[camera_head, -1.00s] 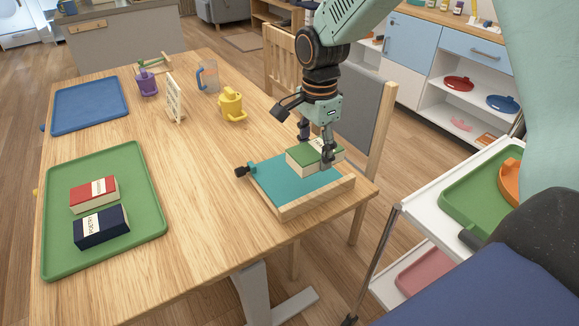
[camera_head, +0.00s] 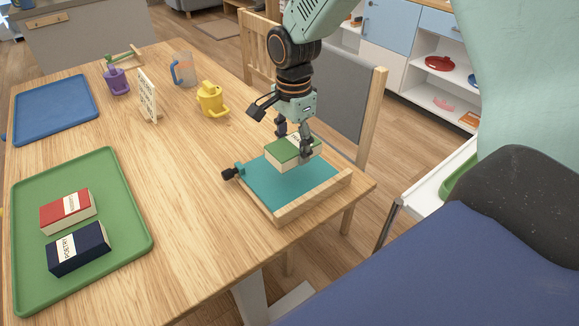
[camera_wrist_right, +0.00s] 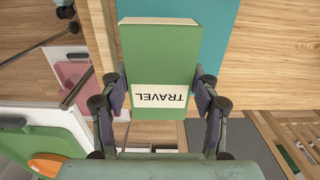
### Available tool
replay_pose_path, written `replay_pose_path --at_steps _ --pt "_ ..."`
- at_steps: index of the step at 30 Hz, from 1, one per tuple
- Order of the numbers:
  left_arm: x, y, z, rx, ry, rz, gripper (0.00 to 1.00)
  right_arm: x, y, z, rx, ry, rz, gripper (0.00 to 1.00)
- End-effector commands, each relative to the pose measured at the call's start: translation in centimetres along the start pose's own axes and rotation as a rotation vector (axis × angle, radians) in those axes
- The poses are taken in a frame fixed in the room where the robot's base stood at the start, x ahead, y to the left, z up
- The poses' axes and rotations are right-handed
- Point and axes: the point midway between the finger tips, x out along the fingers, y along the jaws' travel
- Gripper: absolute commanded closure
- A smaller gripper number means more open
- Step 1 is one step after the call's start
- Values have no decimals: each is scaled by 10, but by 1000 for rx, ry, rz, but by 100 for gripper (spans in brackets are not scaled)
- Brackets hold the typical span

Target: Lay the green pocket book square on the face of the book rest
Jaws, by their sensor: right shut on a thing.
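The green pocket book (camera_head: 284,152) has cream page edges and a white label reading TRAVEL, clear in the right wrist view (camera_wrist_right: 160,60). My right gripper (camera_head: 294,141) is shut on it, one finger on each side. The book is over the far part of the book rest's teal face (camera_head: 290,186); I cannot tell for sure whether it touches. The rest has a wooden ledge (camera_head: 312,197) along its front and a black knob at its left. In the wrist view the teal face (camera_wrist_right: 222,45) shows beyond the book's right side. My left gripper is out of view.
A green tray (camera_head: 125,225) holds a red book (camera_head: 66,210) and a navy book (camera_head: 78,248). The table's middle is clear.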

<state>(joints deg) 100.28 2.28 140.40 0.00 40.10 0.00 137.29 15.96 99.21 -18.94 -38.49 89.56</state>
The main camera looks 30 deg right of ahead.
Motion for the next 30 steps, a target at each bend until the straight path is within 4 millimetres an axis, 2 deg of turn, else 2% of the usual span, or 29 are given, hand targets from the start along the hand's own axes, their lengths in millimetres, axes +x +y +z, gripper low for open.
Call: replay_pose_path --at_steps 1,3,8,15,28,29,30 --pt "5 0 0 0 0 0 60 11 1 0 0 0 2 73" --pt "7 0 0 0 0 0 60 20 1 0 0 0 1 73" --pt "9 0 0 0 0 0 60 29 1 0 0 0 0 73" --pt "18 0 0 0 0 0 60 60 -1 0 0 1 1 73" --pt "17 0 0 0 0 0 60 65 -3 0 0 1 -1 73" --pt "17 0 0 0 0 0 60 66 -3 0 0 1 -1 38" --pt "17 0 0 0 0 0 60 65 -3 0 0 1 -1 34"
